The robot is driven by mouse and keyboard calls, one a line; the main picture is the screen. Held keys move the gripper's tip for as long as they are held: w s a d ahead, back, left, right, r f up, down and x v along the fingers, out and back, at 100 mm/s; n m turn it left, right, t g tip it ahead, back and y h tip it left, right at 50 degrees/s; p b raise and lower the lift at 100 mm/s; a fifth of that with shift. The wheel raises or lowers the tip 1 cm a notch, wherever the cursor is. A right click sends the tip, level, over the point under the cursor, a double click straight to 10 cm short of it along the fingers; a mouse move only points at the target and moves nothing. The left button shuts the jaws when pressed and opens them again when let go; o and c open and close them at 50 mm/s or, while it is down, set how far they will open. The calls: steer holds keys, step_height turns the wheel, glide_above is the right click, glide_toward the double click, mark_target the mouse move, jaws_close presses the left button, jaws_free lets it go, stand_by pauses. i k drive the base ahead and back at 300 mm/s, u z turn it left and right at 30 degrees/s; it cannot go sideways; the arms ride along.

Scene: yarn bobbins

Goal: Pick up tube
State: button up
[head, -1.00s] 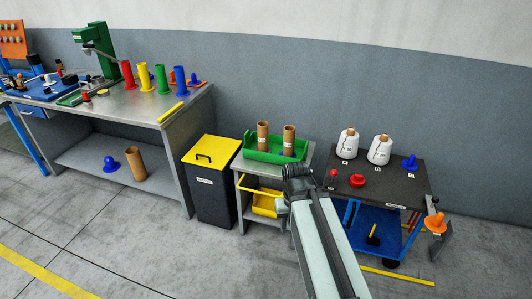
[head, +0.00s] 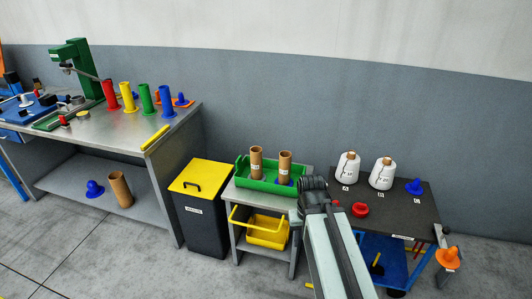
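Two brown cardboard tubes stand upright in a green tray (head: 240,173) on a small grey stand; I see the left tube (head: 256,162) and the right tube (head: 285,166). Another brown tube (head: 120,189) leans or stands tilted on the lower shelf of the workbench. Red, yellow, green and blue tubes, such as the yellow tube (head: 128,97), stand on the bench top. My gripper (head: 313,184) is at the end of my arm, just right of the green tray in the picture. Its fingers are too small and dark to tell apart.
A black bin (head: 203,221) with a yellow lid stands between the workbench (head: 125,133) and the stand. A yellow basket (head: 266,231) hangs below the tray. A dark-topped cart (head: 412,211) at right carries two white yarn bobbins, a red piece and a blue cone.

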mark_target(256, 151)
steer(key=u, duration=0.05)
steer(key=i, duration=1.1)
steer(key=u, duration=1)
steer(key=i, duration=0.85)
steer(key=u, duration=0.55)
steer(key=k, duration=0.75)
steer(key=u, duration=0.25)
steer(key=i, duration=0.75)
steer(key=z, duration=0.1)
